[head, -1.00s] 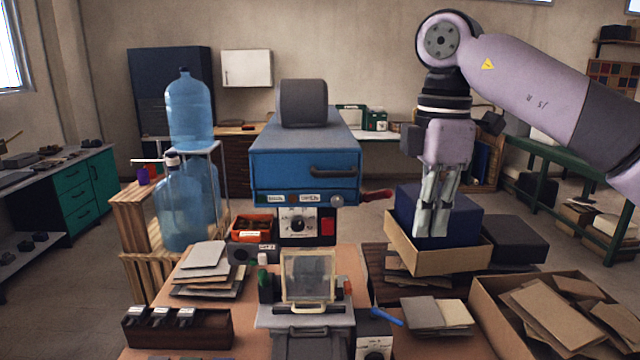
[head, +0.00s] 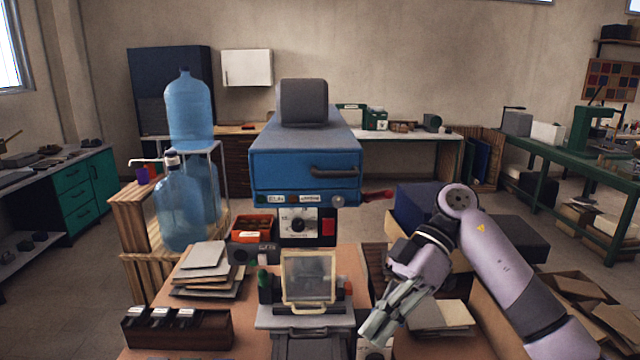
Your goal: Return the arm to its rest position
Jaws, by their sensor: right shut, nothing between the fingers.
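My right gripper (head: 376,334) is in the lower right middle of the head view. It is shut and empty, with its fingers pointing down and to the left. It hangs over the right front part of the worktable (head: 375,291), near a flat pile of grey and cream sheets (head: 452,318). The right arm comes in from the lower right, with a bent joint in front of the dark blue box. It hides parts of the boxes behind it. My left gripper does not show.
A blue press (head: 300,172) stands in the middle behind a small clear-framed stand (head: 309,278). Stacked sheets (head: 205,270) and a dark rack (head: 176,330) lie at left. A dark blue box (head: 412,205) and open carton (head: 580,290) are at right.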

